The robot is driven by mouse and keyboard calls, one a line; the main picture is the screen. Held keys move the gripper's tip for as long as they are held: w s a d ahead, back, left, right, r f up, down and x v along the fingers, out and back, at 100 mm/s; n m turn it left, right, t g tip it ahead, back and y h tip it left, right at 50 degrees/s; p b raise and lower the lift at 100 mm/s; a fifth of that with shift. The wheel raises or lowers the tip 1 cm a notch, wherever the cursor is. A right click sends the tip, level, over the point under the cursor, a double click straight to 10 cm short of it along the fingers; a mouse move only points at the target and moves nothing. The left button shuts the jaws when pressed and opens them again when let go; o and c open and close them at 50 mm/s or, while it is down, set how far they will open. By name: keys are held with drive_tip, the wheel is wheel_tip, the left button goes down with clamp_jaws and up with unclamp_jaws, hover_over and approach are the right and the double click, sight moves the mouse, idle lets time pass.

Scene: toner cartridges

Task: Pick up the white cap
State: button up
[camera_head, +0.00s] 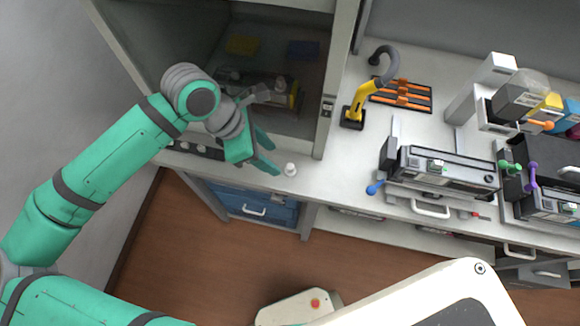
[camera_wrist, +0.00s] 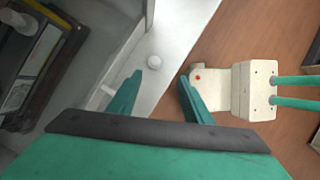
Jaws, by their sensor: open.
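The white cap (camera_head: 290,169) is small and round. It stands on the light grey counter near its front edge, just right of my gripper's fingertips in the head view. It also shows in the wrist view (camera_wrist: 154,62), beyond the left finger's tip. My gripper (camera_head: 272,157) is open and empty, with its fingers apart from the cap. In the wrist view the two green fingers (camera_wrist: 158,84) are spread, with the counter edge and floor visible between them.
A cabinet compartment (camera_head: 262,90) holding a cartridge is behind my gripper, and its side wall stands near the cap. A yellow-and-grey hooked tool (camera_head: 360,100), an orange rack (camera_head: 405,95) and a cartridge unit (camera_head: 440,170) are to the right. A blue drawer (camera_head: 255,208) is below.

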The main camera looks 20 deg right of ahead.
hover_over(288, 166)
drive_tip(key=a, duration=0.2)
drive_tip(key=shift+m, duration=0.3)
drive_tip(key=f, duration=0.4)
drive_tip(key=shift+w, duration=0.3)
drive_tip(key=shift+x, duration=2.8)
drive_tip(key=shift+a+f, duration=0.1)
drive_tip(key=shift+a, duration=0.1)
drive_tip(key=shift+c, duration=0.3)
drive_tip(key=c, duration=1)
